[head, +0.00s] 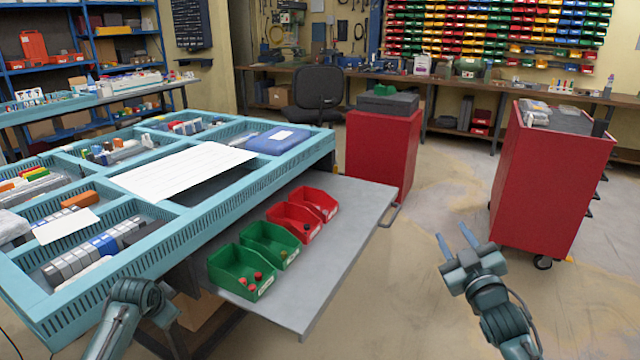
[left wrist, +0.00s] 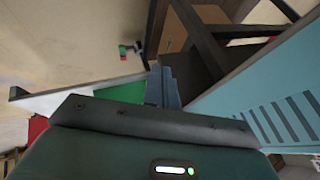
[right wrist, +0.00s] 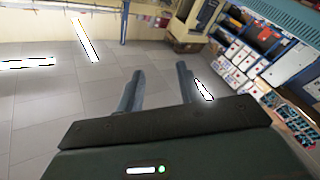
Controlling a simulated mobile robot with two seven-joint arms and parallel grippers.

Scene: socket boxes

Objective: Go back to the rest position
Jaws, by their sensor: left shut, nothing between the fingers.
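My right gripper (head: 451,231) is open and empty over the bare floor in the head view, right of the grey pull-out shelf. Its two fingers stand apart in the right wrist view (right wrist: 158,70). My left arm shows at the lower left of the head view, beside the blue-green table, with its fingers hidden there. In the left wrist view my left gripper (left wrist: 165,72) is shut and empty, its fingers together close to the shelf and table frame. Two green boxes (head: 233,283) and two red boxes (head: 292,226) stand in a row on the shelf, apart from both grippers.
The blue-green table (head: 180,238) has compartments of parts. The grey shelf (head: 325,275) juts from it, with a handle at its right end. Red cabinets (head: 380,155) stand behind, one (head: 545,190) on wheels at right. The floor between is clear.

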